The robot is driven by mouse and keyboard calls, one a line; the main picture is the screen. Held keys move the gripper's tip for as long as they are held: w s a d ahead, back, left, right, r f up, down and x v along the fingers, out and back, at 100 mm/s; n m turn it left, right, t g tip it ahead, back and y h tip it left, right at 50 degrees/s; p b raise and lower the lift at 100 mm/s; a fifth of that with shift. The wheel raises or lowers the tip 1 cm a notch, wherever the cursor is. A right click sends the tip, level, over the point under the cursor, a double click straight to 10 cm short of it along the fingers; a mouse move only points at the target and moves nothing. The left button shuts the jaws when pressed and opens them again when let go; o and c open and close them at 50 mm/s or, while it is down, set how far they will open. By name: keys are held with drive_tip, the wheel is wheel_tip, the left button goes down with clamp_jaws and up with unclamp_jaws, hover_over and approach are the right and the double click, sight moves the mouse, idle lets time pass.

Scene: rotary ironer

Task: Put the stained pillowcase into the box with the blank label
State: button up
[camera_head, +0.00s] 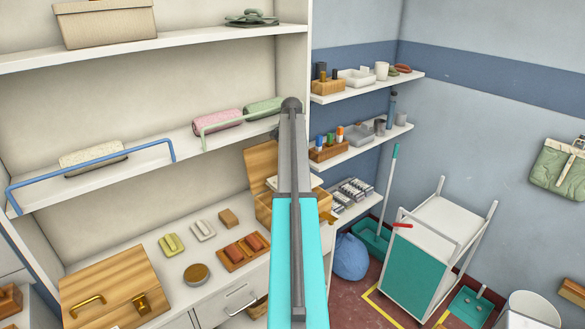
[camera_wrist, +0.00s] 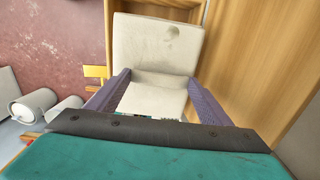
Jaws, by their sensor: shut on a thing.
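A cream folded pillowcase with a grey-green stain (camera_wrist: 150,42) sits between the two purple fingers of my gripper (camera_wrist: 160,79) in the wrist view. The gripper is shut on it. Wooden surfaces (camera_wrist: 250,60) lie beside and beyond the cloth. In the head view, a wooden box with a raised lid (camera_head: 262,207) stands at the right end of the counter, partly behind my arm. A pale edge shows at it, and my gripper is hidden there. A second wooden box with a shut lid, handle and latch (camera_head: 105,283) stands at the left. I cannot read a label on either box.
The counter (camera_head: 215,265) holds sponges, a round tin and a wooden tray (camera_head: 243,252) between the boxes. Shelves with rolled towels (camera_head: 217,124) and blue and green rails hang above. A white and teal cart (camera_head: 437,240) stands on the floor at the right.

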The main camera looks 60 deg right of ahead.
drive_tip(key=o, duration=1.3)
drive_tip(key=shift+r, duration=0.1)
drive_tip(key=shift+r+b, duration=1.2)
drive_tip(key=shift+r, duration=0.25)
drive_tip(key=shift+s+a+r+b, duration=0.3)
drive_tip(key=shift+s+a+b, duration=0.6)
drive_tip(key=shift+s+a, duration=1)
drive_tip(key=shift+s+a+r+b, duration=0.3)
drive_tip(key=shift+s+a+b, duration=0.8)
drive_tip(key=shift+a, duration=1.3)
drive_tip(key=shift+s+a+r+b, duration=0.3)
drive_tip(key=shift+s+a+b, duration=0.4)
drive_tip(key=shift+s+a, duration=1.3)
drive_tip(key=shift+w+a, duration=0.15)
drive_tip(key=shift+w, duration=0.1)
